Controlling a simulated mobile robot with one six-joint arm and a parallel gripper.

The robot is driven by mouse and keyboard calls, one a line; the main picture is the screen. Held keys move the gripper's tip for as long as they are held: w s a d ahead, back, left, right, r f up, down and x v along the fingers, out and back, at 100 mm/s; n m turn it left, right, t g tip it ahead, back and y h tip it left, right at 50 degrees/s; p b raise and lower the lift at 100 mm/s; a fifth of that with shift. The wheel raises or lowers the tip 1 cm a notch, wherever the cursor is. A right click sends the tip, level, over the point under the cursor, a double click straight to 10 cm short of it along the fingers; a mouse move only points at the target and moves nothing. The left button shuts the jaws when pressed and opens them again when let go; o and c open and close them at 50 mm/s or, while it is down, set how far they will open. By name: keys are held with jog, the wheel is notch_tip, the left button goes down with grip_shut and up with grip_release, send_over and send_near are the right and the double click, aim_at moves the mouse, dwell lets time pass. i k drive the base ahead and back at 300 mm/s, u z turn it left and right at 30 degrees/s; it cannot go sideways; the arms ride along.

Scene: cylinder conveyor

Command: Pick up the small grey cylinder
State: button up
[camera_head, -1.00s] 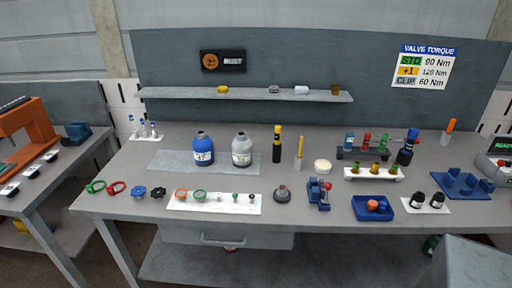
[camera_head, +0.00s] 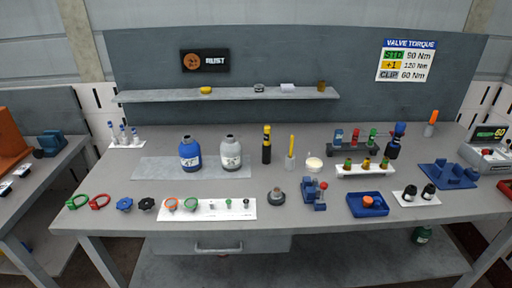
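My gripper is not in view. A grey bottle-like cylinder with a pale label (camera_head: 231,154) stands upright on a flat grey mat (camera_head: 150,170) on the workbench. A similar blue cylinder (camera_head: 190,155) stands just left of it, with a small gap between them. A small grey holder (camera_head: 290,163) with a yellow stick in it stands further right. A low dark-grey round piece (camera_head: 277,198) sits nearer the front edge. I cannot tell for sure which one the task means; the labelled grey cylinder looks the most like it.
A black-and-yellow bottle (camera_head: 266,148) stands right of the grey cylinder. A white strip with rings and small parts (camera_head: 240,211) lies in front. A blue tray (camera_head: 361,211) and vial racks (camera_head: 364,171) are at the right. A shelf (camera_head: 150,97) runs behind.

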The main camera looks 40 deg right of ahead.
aim_at(230, 148)
jog(key=z, duration=0.85)
jog(key=k, duration=1)
jog(key=i, duration=0.7)
jog(key=z, duration=0.05)
